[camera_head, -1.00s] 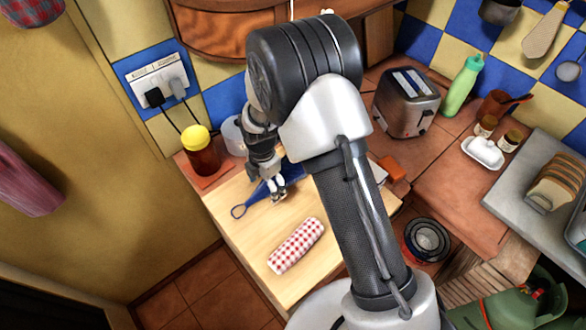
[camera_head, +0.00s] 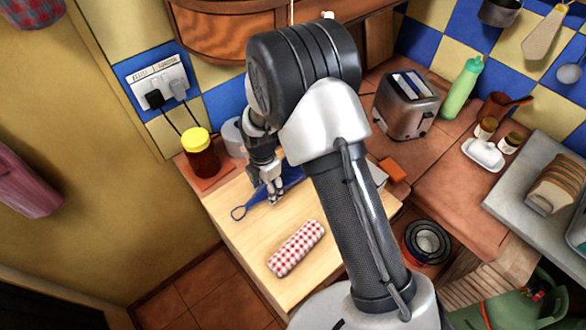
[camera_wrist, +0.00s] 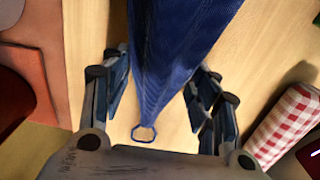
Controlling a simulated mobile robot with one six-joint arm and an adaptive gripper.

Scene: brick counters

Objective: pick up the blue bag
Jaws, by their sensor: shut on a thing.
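The blue bag (camera_head: 291,175) lies on the pale wooden board, with a narrow end and a loop reaching left. In the wrist view the bag (camera_wrist: 180,45) runs down between the fingers, narrowing to a small blue ring (camera_wrist: 143,133). My gripper (camera_head: 273,197) is low over the board, with its fingers shut on the bag's narrow part. In the wrist view the fingers of my gripper (camera_wrist: 158,88) stand on either side of the bag. Their exact contact is hard to see. My arm hides part of the bag in the head view.
A red-checked cloth roll (camera_head: 296,248) lies on the wooden board (camera_head: 240,240) near its front edge. A yellow-lidded jar (camera_head: 201,155) stands at the back left. A toaster (camera_head: 406,105) and green bottle (camera_head: 462,88) stand at the back right.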

